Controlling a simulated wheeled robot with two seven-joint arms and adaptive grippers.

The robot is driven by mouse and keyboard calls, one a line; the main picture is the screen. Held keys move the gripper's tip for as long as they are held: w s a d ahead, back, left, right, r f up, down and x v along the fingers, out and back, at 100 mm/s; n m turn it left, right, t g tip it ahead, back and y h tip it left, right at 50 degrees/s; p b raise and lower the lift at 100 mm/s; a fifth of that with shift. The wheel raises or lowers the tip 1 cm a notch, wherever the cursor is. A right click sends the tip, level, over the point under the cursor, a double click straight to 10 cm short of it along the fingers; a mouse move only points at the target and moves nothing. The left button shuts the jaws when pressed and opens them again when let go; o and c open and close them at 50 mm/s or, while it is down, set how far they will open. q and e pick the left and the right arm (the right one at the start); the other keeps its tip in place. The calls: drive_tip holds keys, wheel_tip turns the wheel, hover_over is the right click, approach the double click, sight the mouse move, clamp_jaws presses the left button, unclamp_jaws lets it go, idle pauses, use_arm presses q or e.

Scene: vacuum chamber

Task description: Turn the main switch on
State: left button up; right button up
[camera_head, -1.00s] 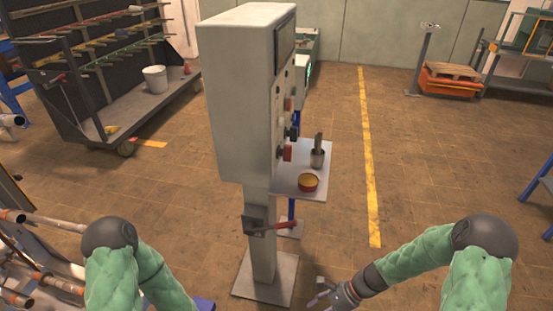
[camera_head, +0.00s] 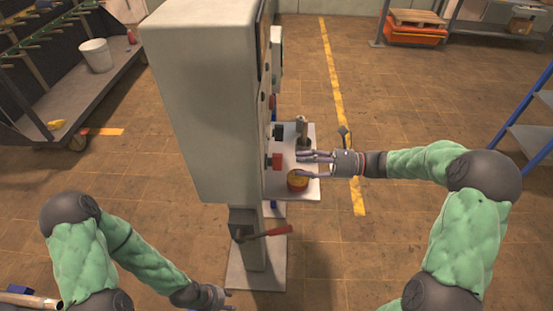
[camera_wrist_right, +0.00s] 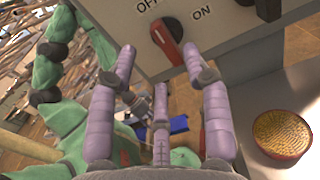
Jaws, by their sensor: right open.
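The main switch is a red handle on a black round base on the cabinet's panel face. In the right wrist view the switch (camera_wrist_right: 164,40) sits below the words OFF and ON, its upper end leaning toward OFF. In the head view the red switch (camera_head: 275,161) juts from the cabinet's right side. My right gripper (camera_head: 303,164) is open and empty, just right of the switch, with a gap between. In the wrist view its purple fingers (camera_wrist_right: 160,62) are spread below the switch. My left gripper (camera_head: 226,294) is low at the bottom; its finger state is unclear.
The grey cabinet (camera_head: 192,100) stands on a post. A small shelf (camera_head: 309,189) below the panel holds a round yellow-topped tin (camera_head: 298,181), close under my right gripper, and a dark cup (camera_head: 302,142).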

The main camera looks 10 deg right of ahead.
sight(278, 162)
drive_tip(key=b+x, duration=0.1)
drive_tip(key=x, duration=0.6)
drive_tip(key=shift+w+a+f, duration=0.1)
drive_tip(key=shift+w+a, duration=0.05)
drive_tip(key=shift+a, duration=0.15)
clamp_jaws()
